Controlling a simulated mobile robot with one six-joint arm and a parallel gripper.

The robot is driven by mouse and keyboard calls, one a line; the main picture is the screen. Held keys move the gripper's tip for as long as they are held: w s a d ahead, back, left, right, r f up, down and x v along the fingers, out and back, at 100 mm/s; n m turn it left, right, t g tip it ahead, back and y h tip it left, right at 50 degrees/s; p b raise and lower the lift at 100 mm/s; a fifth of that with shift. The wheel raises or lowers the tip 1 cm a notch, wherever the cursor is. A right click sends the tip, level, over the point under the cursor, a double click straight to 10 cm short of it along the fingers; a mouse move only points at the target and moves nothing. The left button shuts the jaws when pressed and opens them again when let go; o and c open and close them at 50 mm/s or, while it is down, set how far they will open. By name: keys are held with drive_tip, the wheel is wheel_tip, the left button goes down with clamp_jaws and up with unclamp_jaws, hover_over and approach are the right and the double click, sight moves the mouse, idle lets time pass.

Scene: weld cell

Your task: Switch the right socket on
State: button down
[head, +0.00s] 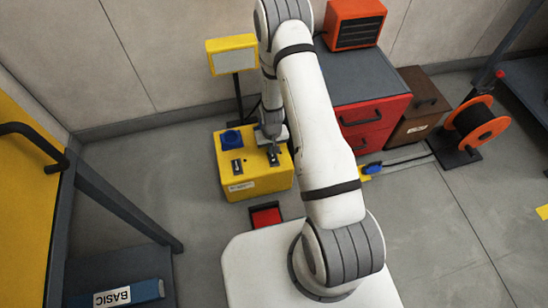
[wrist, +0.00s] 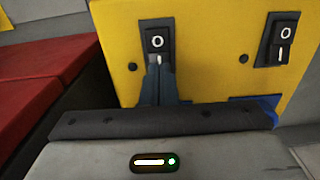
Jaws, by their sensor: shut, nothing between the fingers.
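The yellow socket box (head: 257,185) stands on the floor and shows two dark rocker switches on top. The left switch (head: 237,167) is clear of my arm. My gripper (head: 273,158) is over the right switch. The wrist view looks from the opposite side, so the right switch (wrist: 158,40) appears at left there, with its O mark visible. My gripper (wrist: 160,68) is shut and empty, its tips at the I end of that switch; contact is unclear. The other switch (wrist: 281,42) shows both marks. The left blue socket (head: 231,139) is visible; my arm hides the right one.
A red drawer cabinet (head: 376,122) stands right of the box, with an orange heater (head: 354,22) on top. A yellow-framed lamp (head: 232,55) stands behind the box. A cable reel (head: 474,124) is at right. Floor left of the box is clear.

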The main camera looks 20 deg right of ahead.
drive_tip(key=shift+f, duration=0.3)
drive_tip(key=shift+r, duration=0.2)
drive_tip(key=shift+r+p, duration=2.2)
drive_tip(key=shift+r, duration=1.2)
drive_tip(key=s+r+t+p, duration=0.1)
drive_tip(key=s+r+p, duration=0.2)
drive_tip(key=r+p, duration=2.4)
drive_tip(key=s+r, duration=0.6)
drive_tip(key=r, duration=0.8)
drive_tip(key=s+r+t+p, duration=0.1)
drive_tip(key=s+r, duration=0.5)
drive_tip(key=r, duration=0.9)
drive_tip(key=s+r+p, duration=0.1)
drive_tip(key=s+r, duration=0.5)
drive_tip(key=r, duration=0.9)
drive_tip(key=shift+s+d+t, duration=0.2)
drive_tip(key=shift+s+t, duration=0.05)
drive_tip(key=shift+t, duration=0.05)
